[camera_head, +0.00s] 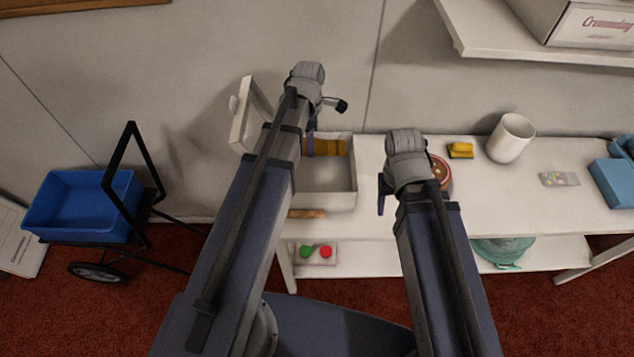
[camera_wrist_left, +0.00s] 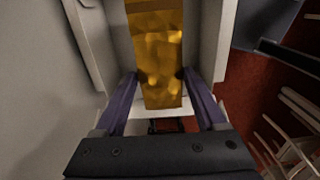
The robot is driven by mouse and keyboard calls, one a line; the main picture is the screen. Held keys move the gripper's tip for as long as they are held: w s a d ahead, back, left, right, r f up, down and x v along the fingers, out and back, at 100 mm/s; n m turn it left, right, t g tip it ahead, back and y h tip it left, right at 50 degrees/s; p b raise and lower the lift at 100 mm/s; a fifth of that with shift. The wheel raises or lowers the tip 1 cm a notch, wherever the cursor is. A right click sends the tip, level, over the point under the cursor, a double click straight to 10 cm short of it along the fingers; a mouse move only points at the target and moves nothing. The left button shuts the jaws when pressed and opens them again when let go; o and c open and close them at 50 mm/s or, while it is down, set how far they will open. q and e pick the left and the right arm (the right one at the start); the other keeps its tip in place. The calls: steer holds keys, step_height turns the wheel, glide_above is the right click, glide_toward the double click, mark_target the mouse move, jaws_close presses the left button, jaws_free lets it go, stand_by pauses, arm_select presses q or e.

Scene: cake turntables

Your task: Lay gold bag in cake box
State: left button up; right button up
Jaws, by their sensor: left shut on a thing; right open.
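The gold bag (camera_head: 328,147) shows at the back inside the white cake box (camera_head: 352,185), whose lid (camera_head: 246,115) stands open at the left. In the left wrist view the gold bag (camera_wrist_left: 157,50) runs up between the fingers of my left gripper (camera_wrist_left: 160,92), which is shut on it. In the head view my left gripper (camera_head: 311,143) is over the back left of the box, and its arm hides the box's left part. Whether the bag touches the box floor I cannot tell. My right gripper (camera_head: 383,194) is open and empty, right of the box.
On the white table right of the box are a round item (camera_head: 440,172), a yellow item (camera_head: 460,151), a white cup (camera_head: 510,138), a candy packet (camera_head: 558,179) and a blue item (camera_head: 611,182). A wooden stick (camera_head: 306,213) lies in front. A blue cart (camera_head: 82,205) stands left.

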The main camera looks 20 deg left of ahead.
arm_select(q)
steer(key=b, duration=0.7)
glide_above(311, 182)
step_height(311, 182, down, 8)
steer(key=shift+w, duration=0.1)
steer(key=shift+f, duration=0.15)
step_height(311, 182, down, 10)
steer(key=b, duration=1)
steer(key=shift+f+b, duration=0.5)
steer(key=shift+b, duration=0.15)
steer(key=o, duration=1.5)
steer(key=shift+c, duration=0.2)
